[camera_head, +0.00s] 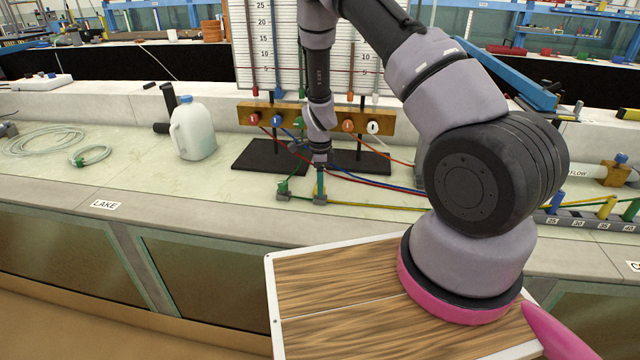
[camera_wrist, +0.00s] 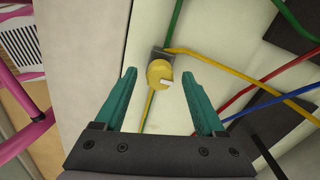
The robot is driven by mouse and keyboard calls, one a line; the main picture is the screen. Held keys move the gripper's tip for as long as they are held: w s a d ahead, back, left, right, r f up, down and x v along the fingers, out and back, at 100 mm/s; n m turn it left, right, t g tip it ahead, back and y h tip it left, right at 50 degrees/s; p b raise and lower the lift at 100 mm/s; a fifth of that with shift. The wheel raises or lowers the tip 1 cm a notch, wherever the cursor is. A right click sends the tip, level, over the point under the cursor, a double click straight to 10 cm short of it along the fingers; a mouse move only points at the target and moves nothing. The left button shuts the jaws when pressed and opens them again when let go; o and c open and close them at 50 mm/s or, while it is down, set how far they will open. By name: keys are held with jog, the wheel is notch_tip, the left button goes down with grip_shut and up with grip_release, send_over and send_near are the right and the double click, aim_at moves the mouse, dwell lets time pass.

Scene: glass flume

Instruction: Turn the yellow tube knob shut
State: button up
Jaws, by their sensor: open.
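The yellow knob (camera_wrist: 159,72) is round with a pale notch or mark on its lower right. It sits on a small grey block (camera_wrist: 160,53) where the yellow tube (camera_wrist: 210,62) ends. My gripper (camera_wrist: 158,74) is open, its two teal fingers on either side of the knob in the wrist view, with gaps on both sides. In the head view my gripper (camera_head: 320,180) points down over the counter at the grey block, and it largely hides the knob. The yellow tube (camera_head: 385,206) runs right from there. I cannot tell how deep the fingertips reach.
A green knob (camera_head: 283,187) on its own block stands just left of my gripper. Red, blue and green tubes lie nearby. The manometer's dark base plates (camera_head: 268,158) stand behind. A white jug (camera_head: 192,130) and coiled hose (camera_head: 50,140) are farther left.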

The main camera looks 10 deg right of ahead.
grip_shut()
jog(key=shift+n, duration=0.3)
jog(key=n, duration=1.1)
jog(key=shift+n, duration=0.4)
jog(key=n, duration=0.6)
jog(key=shift+d, duration=0.1)
jog(key=n, duration=0.5)
jog(key=shift+n, duration=0.4)
